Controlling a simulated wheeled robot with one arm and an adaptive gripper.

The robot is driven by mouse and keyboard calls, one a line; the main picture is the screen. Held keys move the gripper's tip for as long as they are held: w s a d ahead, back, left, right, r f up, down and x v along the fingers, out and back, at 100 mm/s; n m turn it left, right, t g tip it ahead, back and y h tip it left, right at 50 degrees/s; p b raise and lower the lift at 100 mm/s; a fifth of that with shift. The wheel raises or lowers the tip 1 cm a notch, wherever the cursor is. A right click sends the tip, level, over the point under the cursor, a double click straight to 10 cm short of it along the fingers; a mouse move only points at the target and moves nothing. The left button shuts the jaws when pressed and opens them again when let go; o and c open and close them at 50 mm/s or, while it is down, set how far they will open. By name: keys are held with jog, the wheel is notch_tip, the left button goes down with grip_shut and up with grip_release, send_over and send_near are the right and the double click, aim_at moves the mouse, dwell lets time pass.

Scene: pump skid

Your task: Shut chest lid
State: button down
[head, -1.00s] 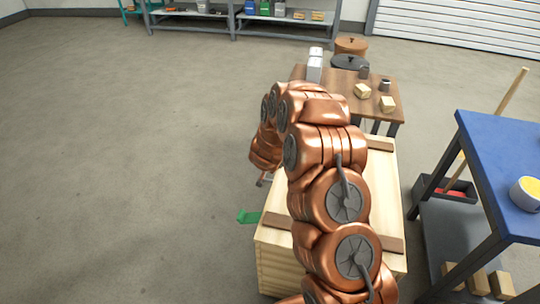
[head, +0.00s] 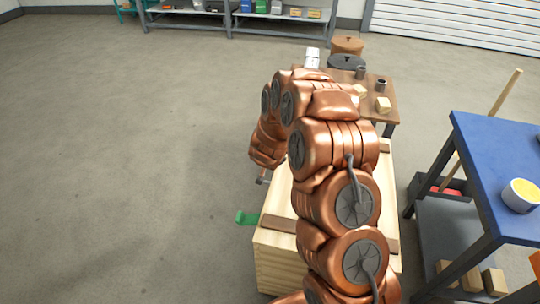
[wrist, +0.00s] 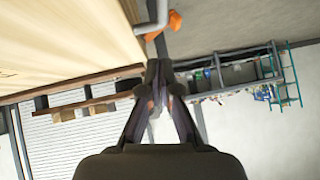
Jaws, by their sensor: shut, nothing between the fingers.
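The pale wooden chest (head: 275,262) stands on the floor in the head view, its lid (head: 278,205) lying across its top with dark brown battens. My arm hides much of the lid, and I cannot tell whether it is fully down. A green tab (head: 246,217) sticks out at the chest's left side. In the wrist view, pale wood (wrist: 60,40) with a brown batten fills the upper left. A grey bar with orange ends (wrist: 172,22) sits at its edge, just beyond my gripper (wrist: 160,68). My gripper is shut and empty; in the head view it shows small at the chest's left side.
A blue table (head: 500,150) with a yellow-filled cup (head: 521,195) stands to the right. A brown table (head: 388,122) with blocks and pots is behind the chest. Shelving (head: 285,25) lines the back wall. The floor at left (head: 110,170) is clear.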

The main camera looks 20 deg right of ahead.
jog(key=s+a+r+n+g+y, duration=0.2)
jog(key=s+a+r+n+y, duration=0.1)
jog(key=s+a+r, duration=0.6)
jog(key=s+a+r+n+g+y, duration=0.25)
jog(key=s+a+r, duration=0.35)
jog(key=s, duration=0.5)
jog(key=s+d+r+n+g+h, duration=0.1)
jog(key=s+d+r+g, duration=0.1)
jog(key=s, duration=0.8)
jog(key=s+d+r+n+g, duration=0.1)
jog(key=s+d+r+g, duration=0.15)
jog(key=s, duration=0.75)
jog(key=s+d+r+g+h, duration=0.1)
jog(key=s+r+g, duration=0.1)
jog(key=s, duration=0.8)
jog(key=s+p+v, duration=0.2)
jog(key=p+v, duration=1.4)
jog(key=v, duration=0.1)
jog(key=shift+s+d+r+t, duration=0.3)
jog(key=shift+s+r+t, duration=0.05)
jog(key=shift+r+t, duration=0.1)
jog(key=shift+d, duration=0.1)
